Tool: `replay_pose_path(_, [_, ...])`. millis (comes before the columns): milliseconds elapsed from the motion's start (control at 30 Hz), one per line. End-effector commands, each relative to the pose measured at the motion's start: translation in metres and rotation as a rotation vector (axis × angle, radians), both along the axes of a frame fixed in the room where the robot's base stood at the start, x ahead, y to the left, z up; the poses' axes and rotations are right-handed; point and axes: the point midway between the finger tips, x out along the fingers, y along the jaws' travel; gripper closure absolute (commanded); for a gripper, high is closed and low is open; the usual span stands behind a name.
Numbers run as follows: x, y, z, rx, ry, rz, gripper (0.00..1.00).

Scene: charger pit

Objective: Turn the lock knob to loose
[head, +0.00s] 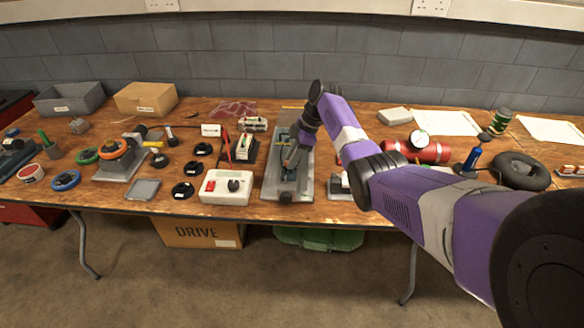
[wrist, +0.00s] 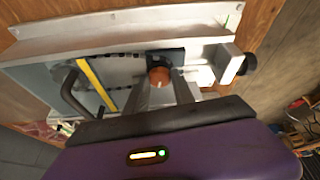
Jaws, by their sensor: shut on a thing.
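A grey metal fixture (head: 303,188) lies on the bench at the middle of the head view, and its pale plate (wrist: 120,28) fills much of the wrist view. An orange-brown round knob (wrist: 158,76) sits by a dark block on this fixture. My gripper (wrist: 164,88) points down at the fixture with its two fingers shut on the knob. In the head view my gripper (head: 290,168) is over the fixture and hides the knob. Any loose or lock marking is not readable. A black end knob (wrist: 250,63) sticks out from one end of the fixture, apart from my fingers.
A yellow strip (wrist: 97,84) and a dark curved handle (wrist: 72,96) are beside my gripper. A red cylinder (head: 432,152) lies to the right. The bench is crowded.

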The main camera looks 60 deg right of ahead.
Motion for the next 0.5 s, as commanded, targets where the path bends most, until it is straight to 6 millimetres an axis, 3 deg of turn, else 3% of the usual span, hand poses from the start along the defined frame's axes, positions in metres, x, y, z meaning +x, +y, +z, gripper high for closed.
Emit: replay_pose_path(500, [0.0018, -0.0013, -0.0015, -0.001, 0.001, 0.222, 1.0])
